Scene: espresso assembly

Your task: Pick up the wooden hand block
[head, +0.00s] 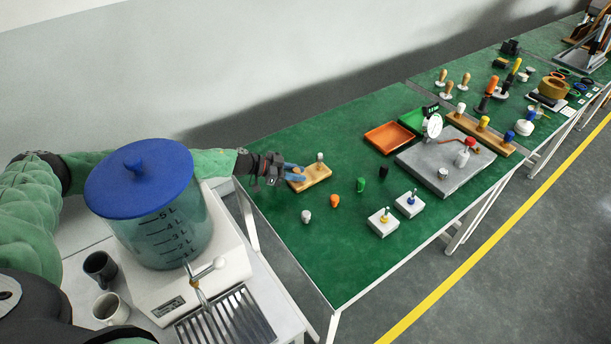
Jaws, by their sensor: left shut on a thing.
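The wooden hand block (317,179) is a small light-brown block near the left edge of the green table, with a pale-topped knob (320,158) standing at its far end. My left gripper (295,172) reaches in from the left, its blue fingers at the block's left end. It is shut on the block. The fingers hide part of the block's left end, and I cannot tell whether the block is clear of the table top. My right gripper is not in view.
Near the block stand a white knob (306,216), an orange knob (335,201) and a green knob (360,185). White blocks (383,222), an orange tray (389,138) and a grey plate (440,181) lie to the right. An espresso machine with a blue-lidded tank (140,180) stands at left.

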